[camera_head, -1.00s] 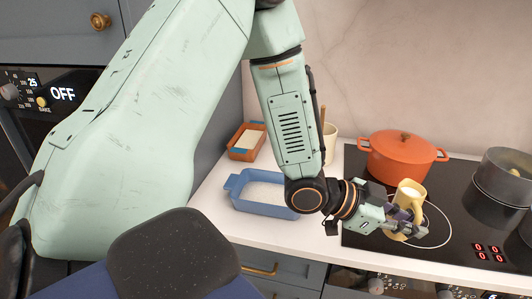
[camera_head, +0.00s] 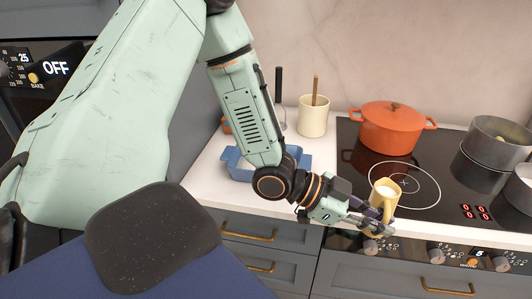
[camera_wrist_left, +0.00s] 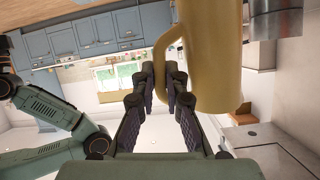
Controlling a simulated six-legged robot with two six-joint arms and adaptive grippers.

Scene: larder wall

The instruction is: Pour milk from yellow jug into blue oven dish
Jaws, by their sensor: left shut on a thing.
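The yellow jug (camera_head: 384,194) is upright with white milk visible inside its top. My left gripper (camera_head: 376,219) is shut on it, at the hob's front edge. In the left wrist view the jug (camera_wrist_left: 214,55) fills the upper middle, and its handle lies between the tips of my left gripper (camera_wrist_left: 163,78). The blue oven dish (camera_head: 237,166) stands on the white counter left of the hob, apart from the jug. My left arm hides its middle and most of its inside. My right gripper is not in view.
An orange pot (camera_head: 391,130) stands at the back of the black hob (camera_head: 430,185), with a grey pot (camera_head: 497,142) to its right. A cream crock (camera_head: 313,117) with a wooden utensil stands behind the dish. Oven knobs line the front below the counter edge.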

